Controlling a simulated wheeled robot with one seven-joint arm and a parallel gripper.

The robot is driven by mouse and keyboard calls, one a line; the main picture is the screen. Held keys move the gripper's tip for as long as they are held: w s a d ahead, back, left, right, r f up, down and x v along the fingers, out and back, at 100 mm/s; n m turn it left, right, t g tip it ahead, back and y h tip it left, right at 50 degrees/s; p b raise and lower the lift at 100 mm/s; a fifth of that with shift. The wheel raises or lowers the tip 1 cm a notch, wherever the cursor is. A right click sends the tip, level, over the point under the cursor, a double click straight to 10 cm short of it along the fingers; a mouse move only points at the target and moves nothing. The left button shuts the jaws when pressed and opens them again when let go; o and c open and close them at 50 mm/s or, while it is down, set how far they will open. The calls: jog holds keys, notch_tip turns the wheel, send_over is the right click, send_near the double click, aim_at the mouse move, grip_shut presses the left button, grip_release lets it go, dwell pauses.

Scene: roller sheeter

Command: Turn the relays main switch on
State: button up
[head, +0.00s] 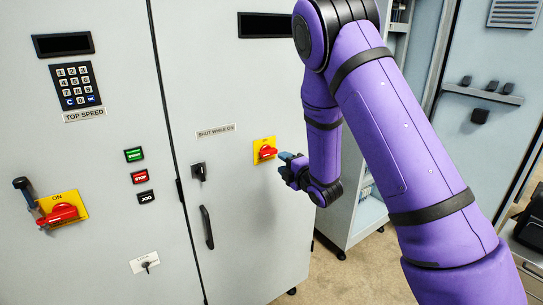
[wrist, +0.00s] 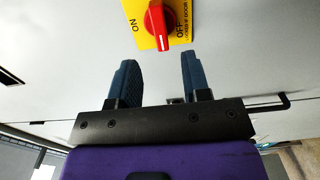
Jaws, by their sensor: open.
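A red rotary switch on a yellow plate (head: 264,150) sits on the right cabinet door; no readable label names it as the relays switch. In the wrist view the red knob (wrist: 161,22) is between the words ON at left and OFF at right, its white mark at the lower end. My gripper (head: 287,168) is open and empty, just right of and below this switch in the head view. In the wrist view its two blue fingers (wrist: 158,65) are apart, below the knob in the picture, with nothing between them.
A larger red switch on a yellow plate (head: 58,211), marked ON, is on the left door. A key lock (head: 199,172) and a black door handle (head: 207,227) are near my gripper. An open shelf cabinet (head: 365,215) stands behind my arm.

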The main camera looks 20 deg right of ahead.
aim_at(270, 154)
jog(key=x, duration=0.7)
jog(key=shift+w, duration=0.2)
grip_shut()
